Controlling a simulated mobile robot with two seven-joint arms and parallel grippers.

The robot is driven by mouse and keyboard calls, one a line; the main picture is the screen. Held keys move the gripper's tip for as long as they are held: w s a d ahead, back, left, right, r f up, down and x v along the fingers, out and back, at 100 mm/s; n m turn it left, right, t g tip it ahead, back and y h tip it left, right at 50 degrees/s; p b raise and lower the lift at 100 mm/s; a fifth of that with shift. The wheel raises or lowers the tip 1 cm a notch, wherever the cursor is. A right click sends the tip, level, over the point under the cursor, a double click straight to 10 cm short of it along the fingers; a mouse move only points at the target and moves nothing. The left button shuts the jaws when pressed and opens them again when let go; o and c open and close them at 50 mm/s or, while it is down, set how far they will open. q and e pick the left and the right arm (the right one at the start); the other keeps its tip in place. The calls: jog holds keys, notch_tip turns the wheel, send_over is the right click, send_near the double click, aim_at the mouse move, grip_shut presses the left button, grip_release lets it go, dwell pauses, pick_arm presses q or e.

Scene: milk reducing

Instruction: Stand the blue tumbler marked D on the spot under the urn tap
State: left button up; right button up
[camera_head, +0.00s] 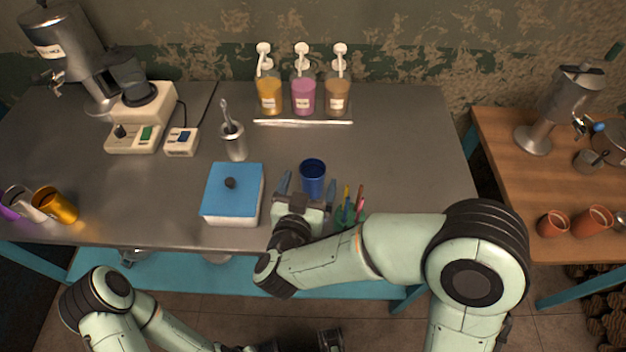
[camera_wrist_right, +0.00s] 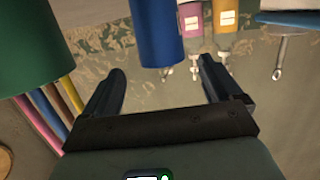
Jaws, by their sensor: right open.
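The blue tumbler (camera_head: 313,178) stands on the grey metal table, right of the blue-lidded box; no letter D is visible on it. My right gripper (camera_head: 306,187) is open just in front of it, fingers pointing toward it. In the right wrist view the tumbler (camera_wrist_right: 157,32) shows beyond and between the two open fingertips (camera_wrist_right: 162,72); I see no contact. A steel urn with a tap (camera_head: 62,45) stands at the table's back left; the spot under its tap is not clearly visible. My left arm is low at the bottom left; its gripper is mostly cut off.
A green holder with coloured sticks (camera_head: 349,214) stands close right of my right gripper. The blue-lidded box (camera_head: 235,190) and a steel utensil pot (camera_head: 235,142) stand left. Pump bottles (camera_head: 303,97) line the back. A white scale-like device (camera_head: 140,115) stands near the urn. Another steel dispenser (camera_head: 560,105) is right.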

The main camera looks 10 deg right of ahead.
aim_at(315, 162)
jog(key=x, duration=0.7)
jog(key=shift+w+f, duration=0.1)
jog(key=shift+w, duration=0.15)
jog(key=c, duration=1.2)
